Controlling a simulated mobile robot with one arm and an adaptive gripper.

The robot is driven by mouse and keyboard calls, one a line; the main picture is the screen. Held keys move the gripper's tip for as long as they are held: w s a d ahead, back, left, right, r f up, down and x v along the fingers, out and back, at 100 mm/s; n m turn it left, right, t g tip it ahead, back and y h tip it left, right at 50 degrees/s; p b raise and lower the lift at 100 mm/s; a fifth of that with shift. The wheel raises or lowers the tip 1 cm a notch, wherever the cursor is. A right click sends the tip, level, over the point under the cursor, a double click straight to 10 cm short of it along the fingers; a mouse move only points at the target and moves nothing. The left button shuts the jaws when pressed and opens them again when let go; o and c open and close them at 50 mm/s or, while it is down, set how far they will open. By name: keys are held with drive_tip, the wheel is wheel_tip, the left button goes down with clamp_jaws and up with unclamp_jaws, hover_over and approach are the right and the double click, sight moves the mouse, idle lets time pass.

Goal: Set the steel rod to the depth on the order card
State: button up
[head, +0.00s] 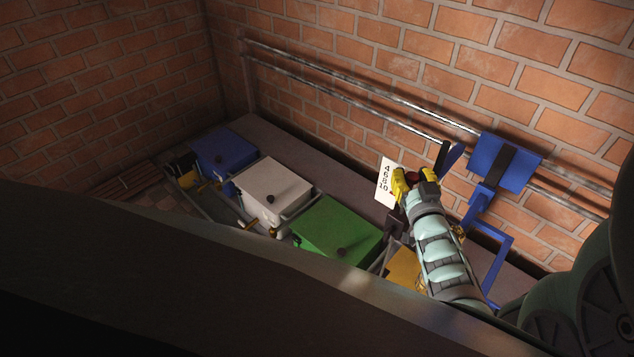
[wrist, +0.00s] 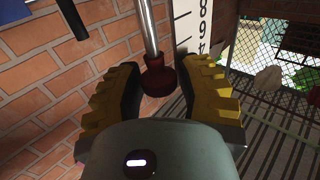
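The steel rod (wrist: 148,30) comes down from the top of the wrist view and ends in a dark red knob (wrist: 158,78). My gripper (wrist: 160,75) has its yellow fingers on either side of this knob, with the dark pads close against it. The head view shows my gripper (head: 415,178) from behind, with the knob (head: 411,178) between its fingers. A white scale (head: 386,182) with black numbers stands beside it; the wrist view shows 8, 6 and 4 on the scale (wrist: 190,30). I cannot make out an order card apart from this scale.
A blue carriage (head: 503,162) hangs on two metal rails (head: 350,85) along the brick wall. Blue (head: 226,150), white (head: 273,190), green (head: 335,232) and yellow (head: 404,267) boxes stand in a row on the bench left of and below my arm. A chain-link fence (wrist: 280,65) shows at right.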

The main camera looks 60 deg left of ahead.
clamp_jaws()
drive_tip(key=shift+r+p, duration=1.15)
drive_tip(key=shift+r, duration=0.05)
drive_tip(key=shift+f, duration=0.1)
drive_tip(key=o, duration=0.6)
unclamp_jaws()
drive_tip(key=shift+c, duration=0.2)
drive_tip(key=v, duration=1.2)
